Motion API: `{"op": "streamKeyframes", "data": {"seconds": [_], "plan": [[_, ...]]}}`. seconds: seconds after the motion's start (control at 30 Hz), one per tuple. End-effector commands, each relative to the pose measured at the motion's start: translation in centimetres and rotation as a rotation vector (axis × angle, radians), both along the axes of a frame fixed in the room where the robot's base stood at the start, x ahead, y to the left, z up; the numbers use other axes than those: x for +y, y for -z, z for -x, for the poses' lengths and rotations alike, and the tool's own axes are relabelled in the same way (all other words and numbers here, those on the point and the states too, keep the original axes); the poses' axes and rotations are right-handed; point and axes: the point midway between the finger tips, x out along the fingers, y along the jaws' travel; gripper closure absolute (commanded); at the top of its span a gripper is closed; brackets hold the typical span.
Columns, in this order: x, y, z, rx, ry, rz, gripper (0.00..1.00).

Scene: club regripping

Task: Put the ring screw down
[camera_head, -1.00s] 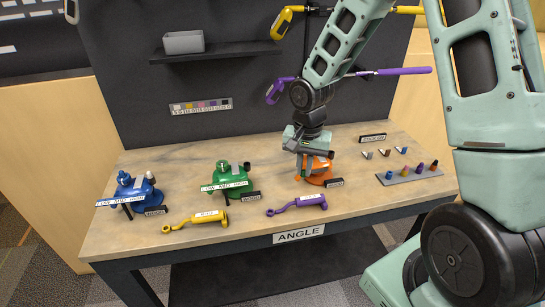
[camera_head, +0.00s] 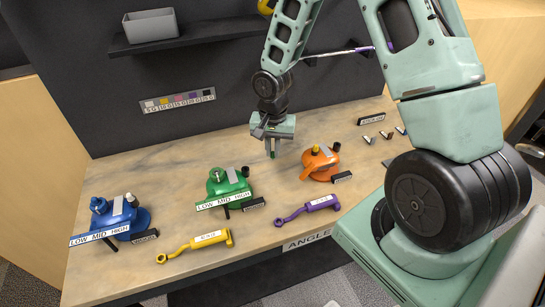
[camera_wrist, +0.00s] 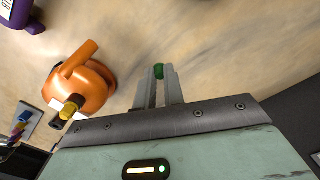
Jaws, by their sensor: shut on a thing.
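My gripper (camera_head: 272,153) is shut on a small green piece, likely the ring screw (camera_wrist: 159,71), which shows between the fingertips in the wrist view. The gripper points down over the bare back part of the wooden table (camera_head: 150,190), between the green device (camera_head: 228,187) and the orange device (camera_head: 318,165). Most of the held piece is hidden by the fingers. I cannot tell from these views how far it is above the table. The orange device also shows left of the fingers in the wrist view (camera_wrist: 85,92).
A blue device (camera_head: 118,218) stands at the left. A yellow wrench-like tool (camera_head: 205,241) and a purple one (camera_head: 310,208) lie along the front. A shelf with a grey bin (camera_head: 150,25) hangs on the dark back wall. The tabletop around the gripper is clear.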

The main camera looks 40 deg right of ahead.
Motion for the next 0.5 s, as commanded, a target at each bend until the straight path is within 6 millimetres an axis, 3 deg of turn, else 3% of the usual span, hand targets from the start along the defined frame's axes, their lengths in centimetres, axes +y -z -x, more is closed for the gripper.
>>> {"op": "streamKeyframes", "data": {"seconds": [0.3,0.5], "plan": [[0.0,3.9,0.1,0.002,-0.001,0.001,1.00],[0.0,4.4,0.0,-0.001,-0.001,0.000,1.00]]}}
